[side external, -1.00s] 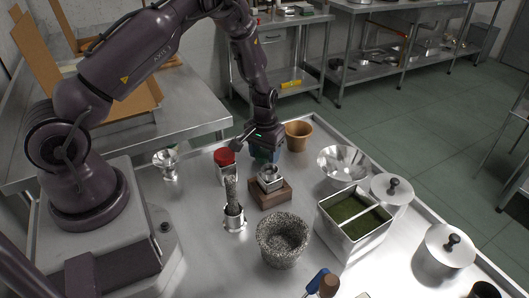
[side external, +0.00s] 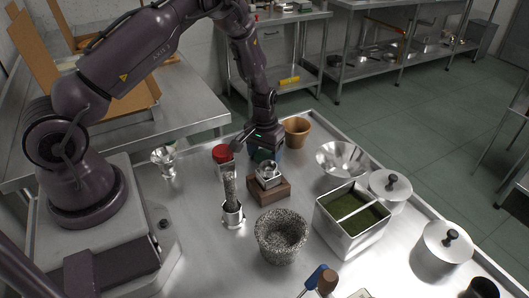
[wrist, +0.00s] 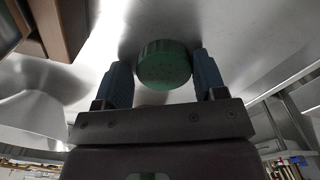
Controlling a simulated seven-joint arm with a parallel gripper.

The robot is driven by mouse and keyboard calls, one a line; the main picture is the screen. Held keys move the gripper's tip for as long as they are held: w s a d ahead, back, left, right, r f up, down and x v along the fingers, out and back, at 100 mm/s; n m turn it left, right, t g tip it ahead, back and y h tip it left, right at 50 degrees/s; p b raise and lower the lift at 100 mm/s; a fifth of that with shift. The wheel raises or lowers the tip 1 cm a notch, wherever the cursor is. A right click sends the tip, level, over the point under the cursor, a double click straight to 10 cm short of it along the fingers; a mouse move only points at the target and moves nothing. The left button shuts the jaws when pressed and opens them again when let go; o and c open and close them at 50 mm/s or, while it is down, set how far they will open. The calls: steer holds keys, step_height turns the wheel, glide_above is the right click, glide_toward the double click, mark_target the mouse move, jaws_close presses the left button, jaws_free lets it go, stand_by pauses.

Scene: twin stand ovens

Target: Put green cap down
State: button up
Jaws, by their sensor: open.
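The green cap (wrist: 165,65) shows in the wrist view as a round ridged lid, between my two fingers. My gripper (wrist: 165,80) is open, with a finger on each side of the cap; the left finger stands a little apart from it and the right one is very close. In the side external view my gripper (side external: 266,150) is low over the table, behind the wooden-based block. A bit of the green cap (side external: 262,156) shows there, mostly hidden by my gripper and the block.
A red-lidded jar (side external: 222,155) stands left of my gripper, and a brown pot (side external: 297,131) stands to its right. In front are the wooden-based metal block (side external: 268,190), a metal cup with a stone pestle (side external: 232,213) and a stone mortar (side external: 282,237). A metal bowl (side external: 340,160) is further right.

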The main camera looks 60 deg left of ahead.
steer(key=shift+s+a+f, duration=0.15)
steer(key=shift+s+a, duration=0.1)
steer(key=shift+a, duration=0.25)
step_height(320, 180, up, 14)
steer(key=f, duration=0.1)
step_height(320, 180, up, 8)
steer(key=t, duration=0.1)
glide_above(263, 154)
steer(key=s+d, duration=0.1)
steer(key=d, duration=0.2)
steer(key=s+d+r+m+t, duration=0.2)
steer(key=s+d+r+m, duration=0.1)
steer(key=s+r, duration=0.4)
steer(key=s+d+r+m+t, duration=0.2)
steer(key=s+d+r, duration=0.4)
steer(key=s, duration=0.6)
steer(key=shift+d+r+m+t, duration=0.25)
steer(key=shift+r+m, duration=0.25)
steer(key=shift+r, duration=0.25)
